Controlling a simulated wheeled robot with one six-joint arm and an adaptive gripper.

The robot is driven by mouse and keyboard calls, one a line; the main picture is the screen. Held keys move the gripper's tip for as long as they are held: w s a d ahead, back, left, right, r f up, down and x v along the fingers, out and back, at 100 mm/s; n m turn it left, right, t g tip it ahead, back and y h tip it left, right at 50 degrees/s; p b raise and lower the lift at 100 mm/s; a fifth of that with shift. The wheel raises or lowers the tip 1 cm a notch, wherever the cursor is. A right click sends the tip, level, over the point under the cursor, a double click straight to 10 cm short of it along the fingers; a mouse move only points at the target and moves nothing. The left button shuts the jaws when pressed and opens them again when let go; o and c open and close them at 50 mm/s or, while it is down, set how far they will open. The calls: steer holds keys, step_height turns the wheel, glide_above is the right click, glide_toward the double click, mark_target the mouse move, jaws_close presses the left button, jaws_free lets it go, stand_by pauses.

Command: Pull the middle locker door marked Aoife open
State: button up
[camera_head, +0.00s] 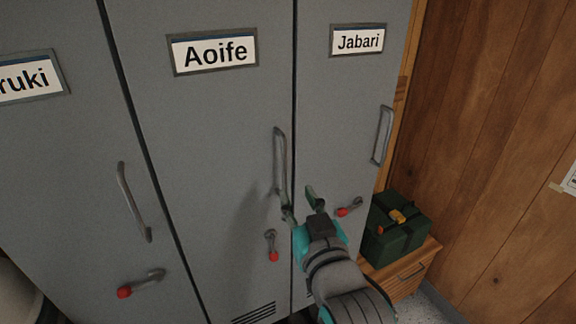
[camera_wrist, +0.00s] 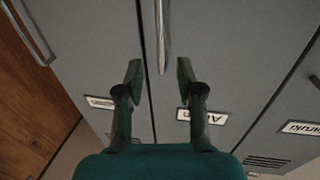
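The middle locker door marked Aoife (camera_head: 220,140) is grey and looks shut, flush with its neighbours. Its name plate (camera_head: 214,51) is near the top. Its upright bar handle (camera_head: 281,155) is on the door's right edge. Below it, the Aoife door's red-tipped lever (camera_head: 271,246) points down. My gripper (camera_head: 299,196) is open at the lower end of the handle. In the wrist view, the handle (camera_wrist: 162,35) lies in line with the gap between the spread fingers of my gripper (camera_wrist: 159,70). I cannot tell whether they touch it.
The Jabari door (camera_head: 345,90) on the right and the door ending in "ruki" (camera_head: 65,150) on the left look shut, their levers turned sideways. A green box (camera_head: 393,243) stands on a low wooden cabinet (camera_head: 405,281) at the right, by the wooden wall (camera_head: 490,140).

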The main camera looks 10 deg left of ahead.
mark_target(284, 169)
steer(key=x, duration=1)
steer(key=shift+w+a, duration=0.15)
steer(key=shift+w, duration=0.2)
jaws_close()
